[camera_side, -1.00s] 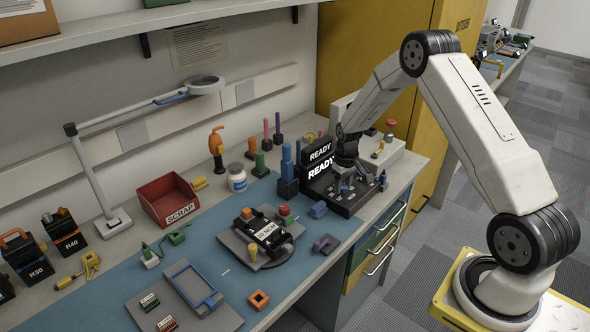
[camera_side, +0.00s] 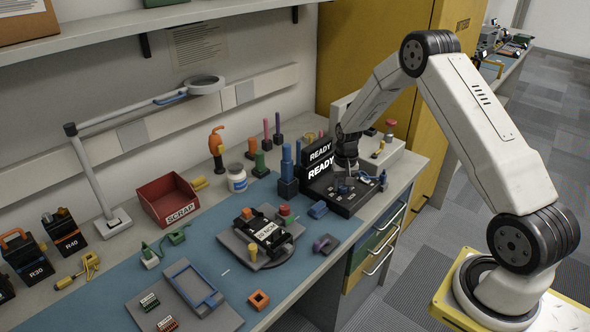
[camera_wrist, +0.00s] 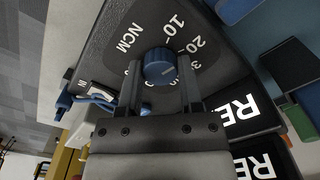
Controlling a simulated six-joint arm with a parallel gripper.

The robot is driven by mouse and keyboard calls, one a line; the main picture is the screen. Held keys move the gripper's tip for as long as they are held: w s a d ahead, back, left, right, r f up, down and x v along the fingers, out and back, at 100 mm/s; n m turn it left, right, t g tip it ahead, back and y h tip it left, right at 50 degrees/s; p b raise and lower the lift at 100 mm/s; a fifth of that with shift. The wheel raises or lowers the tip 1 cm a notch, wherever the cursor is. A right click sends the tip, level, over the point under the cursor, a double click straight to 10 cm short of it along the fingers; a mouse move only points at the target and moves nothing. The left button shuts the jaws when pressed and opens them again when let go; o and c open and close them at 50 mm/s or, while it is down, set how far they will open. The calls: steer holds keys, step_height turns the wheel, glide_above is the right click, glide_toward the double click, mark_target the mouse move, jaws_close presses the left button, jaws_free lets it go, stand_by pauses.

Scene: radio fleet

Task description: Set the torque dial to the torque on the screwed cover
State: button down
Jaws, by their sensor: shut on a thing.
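The torque dial (camera_wrist: 160,66) is a round blue knob on a black panel in the wrist view, with the marks 10, 20 and 30 and NCM printed around it. My gripper (camera_wrist: 159,75) is shut on it, one finger on each side. I cannot tell clearly which mark the dial points to. In the side view my gripper (camera_side: 346,180) reaches down to the black console (camera_side: 345,202), hiding most of the dial. The screwed cover (camera_side: 268,233) sits on a dark round fixture and carries a white label that seems to read 20 NCM.
The READY displays (camera_side: 320,169) stand close left of my gripper. A blue post (camera_side: 287,170) is left of the console, and a grey unit with a red button (camera_side: 390,124) is behind it. A red scrap bin (camera_side: 168,200) and a lamp stand farther left. The mat's front is partly clear.

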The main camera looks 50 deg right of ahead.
mark_target(342, 186)
steer(key=shift+m, duration=1.2)
steer(key=shift+c, duration=1.3)
jaws_free()
steer(key=shift+r, duration=0.1)
steer(key=shift+r, duration=3.8)
steer(key=shift+a, duration=0.1)
